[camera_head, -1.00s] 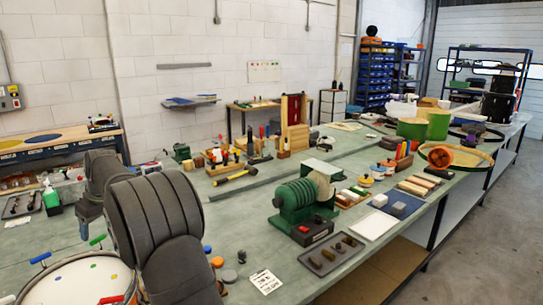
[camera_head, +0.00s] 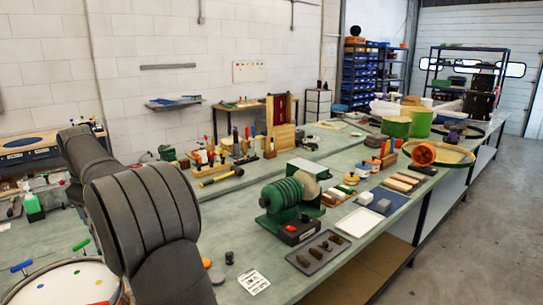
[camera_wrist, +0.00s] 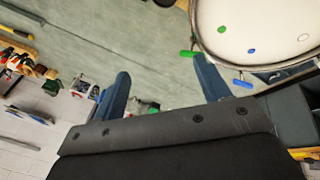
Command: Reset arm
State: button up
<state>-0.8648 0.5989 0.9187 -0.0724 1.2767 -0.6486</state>
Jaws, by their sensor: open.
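My gripper (camera_wrist: 162,82) is open in the wrist view, with two blue fingers spread apart and nothing between them. Behind the fingers is the grey-green bench top (camera_wrist: 130,45). A round drum (camera_wrist: 262,28) with a pale head and coloured dots lies at the upper right of the wrist view, close to the right finger. The drum (camera_head: 68,285) also shows at the lower left of the head view, partly behind my dark arm. The gripper itself is hidden in the head view.
A green grinder (camera_head: 290,198) stands on the bench right of my arm, with a grey tray (camera_head: 318,252) of small parts in front. A label card (camera_head: 253,281) lies nearby. Green drum shells (camera_head: 418,122) stand further back. A green bottle (camera_head: 33,207) stands at left.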

jog(key=w+a+f+n+t+h, duration=0.1)
jog(key=w+f+n+t, duration=0.3)
jog(key=f+n+t, duration=0.3)
jog(key=shift+w+a+f+n+h, duration=0.35)
jog(key=shift+f+n, duration=0.25)
jog(key=shift+n, duration=1.4)
